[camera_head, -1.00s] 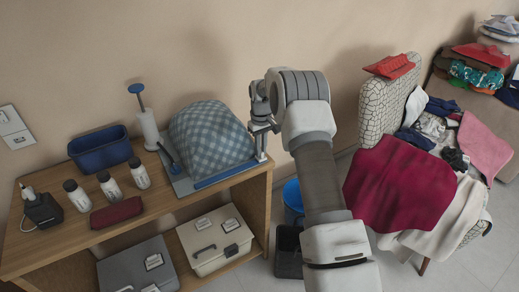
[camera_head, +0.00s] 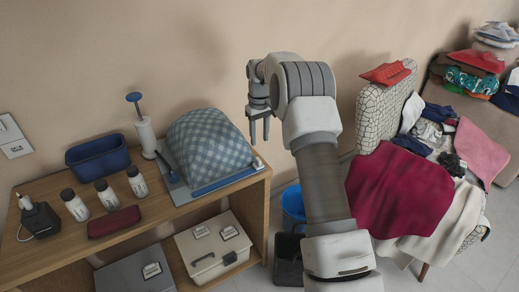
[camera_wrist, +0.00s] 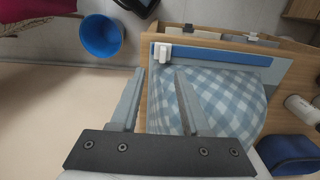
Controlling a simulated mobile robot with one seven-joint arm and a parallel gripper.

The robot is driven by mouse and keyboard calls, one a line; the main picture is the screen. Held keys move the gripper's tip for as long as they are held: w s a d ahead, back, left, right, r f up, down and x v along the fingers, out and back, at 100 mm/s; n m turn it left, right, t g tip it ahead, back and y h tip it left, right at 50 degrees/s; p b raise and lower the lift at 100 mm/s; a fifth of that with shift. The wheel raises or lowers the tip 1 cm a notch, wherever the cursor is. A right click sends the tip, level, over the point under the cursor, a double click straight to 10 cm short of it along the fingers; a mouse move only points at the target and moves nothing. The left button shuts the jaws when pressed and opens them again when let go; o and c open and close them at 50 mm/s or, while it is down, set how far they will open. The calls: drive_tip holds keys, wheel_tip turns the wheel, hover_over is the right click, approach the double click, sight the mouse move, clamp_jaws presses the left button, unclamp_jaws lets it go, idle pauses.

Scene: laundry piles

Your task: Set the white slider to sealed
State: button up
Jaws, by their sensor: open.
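The plaid blue-and-white bag (camera_head: 208,148) lies on a grey board (camera_head: 187,192) on the wooden shelf. A blue strip (camera_head: 226,181) runs along the board's front edge. The small white slider (camera_head: 257,163) sits at the strip's right end. In the wrist view, the slider (camera_wrist: 162,51) is at the left end of the blue strip (camera_wrist: 212,55). My gripper (camera_head: 259,137) is open and empty, pointing down above the slider end and apart from it. In the wrist view, my gripper (camera_wrist: 159,70) has its fingertips just below the slider in the picture. Any slider markings are too small to read.
A white pump bottle with a blue top (camera_head: 143,131), a blue bin (camera_head: 98,155), several small bottles (camera_head: 106,195) and a dark red case (camera_head: 114,222) share the shelf top. A blue bucket (camera_wrist: 101,36) stands on the floor. A laundry-covered chair (camera_head: 386,108) is right.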

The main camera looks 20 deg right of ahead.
wheel_tip(320, 180, up, 9)
drive_tip(key=shift+f+p, duration=0.15)
drive_tip(key=shift+p, duration=0.2)
drive_tip(key=s+a+r+m+t, duration=0.1)
drive_tip(key=s+a+r+t, duration=0.25)
drive_tip(key=s+r, duration=1.45)
drive_tip(key=s+a+f+m+t, duration=0.1)
drive_tip(key=s+f, duration=0.1)
drive_tip(key=s, duration=0.9)
drive_tip(key=s+a+f+m+t, duration=0.1)
drive_tip(key=s+f, duration=0.2)
drive_tip(key=s, duration=0.8)
drive_tip(key=shift+s+a+f, duration=0.25)
drive_tip(key=shift+a+f, duration=0.1)
idle(1.2)
